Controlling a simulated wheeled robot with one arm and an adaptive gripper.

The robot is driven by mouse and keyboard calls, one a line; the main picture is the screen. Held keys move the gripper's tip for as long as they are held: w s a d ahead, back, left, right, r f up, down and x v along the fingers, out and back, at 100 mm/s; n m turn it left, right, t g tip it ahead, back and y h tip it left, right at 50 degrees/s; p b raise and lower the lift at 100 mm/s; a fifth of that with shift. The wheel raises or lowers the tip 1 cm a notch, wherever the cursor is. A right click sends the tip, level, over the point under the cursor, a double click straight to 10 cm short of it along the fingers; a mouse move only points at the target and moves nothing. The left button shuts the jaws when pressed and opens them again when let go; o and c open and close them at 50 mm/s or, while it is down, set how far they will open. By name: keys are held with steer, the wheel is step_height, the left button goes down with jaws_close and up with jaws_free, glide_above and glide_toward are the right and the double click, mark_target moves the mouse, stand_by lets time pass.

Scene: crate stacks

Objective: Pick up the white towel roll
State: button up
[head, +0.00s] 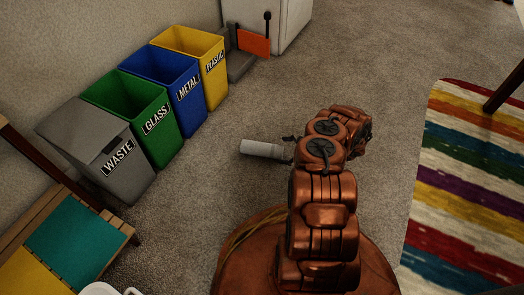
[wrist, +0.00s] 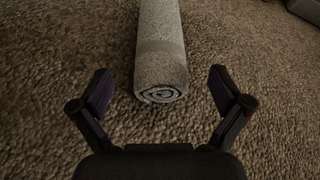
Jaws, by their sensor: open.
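The white towel roll (wrist: 161,45) lies on the carpet in the wrist view, its spiral end facing me and its length running up out of the top of the picture. My gripper (wrist: 160,85) is open, one finger on each side of the roll's near end, with gaps on both sides. The fingers do not touch the roll. In the head view a pale cylinder, the towel roll (head: 262,149), lies on the floor left of my copper arm. My gripper is mostly hidden there, with small dark parts (head: 290,150) showing beside the roll's right end.
Waste (head: 95,130), glass (head: 130,95), metal (head: 180,75) and plastic (head: 195,42) bins stand along the wall at left. A striped rug (head: 465,190) lies at right. A wooden piece with a teal panel (head: 75,235) is at lower left. Carpet around the roll is clear.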

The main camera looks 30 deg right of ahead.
mark_target(272, 150)
steer(key=b+x, duration=0.1)
steer(key=x, duration=0.1)
steer(key=b+x, duration=0.2)
steer(key=shift+w+f, duration=0.3)
steer(key=shift+f, duration=0.15)
steer(key=shift+w+a, duration=0.25)
steer(key=shift+a, duration=0.05)
steer(key=shift+c, duration=0.3)
steer(key=c, duration=1.2)
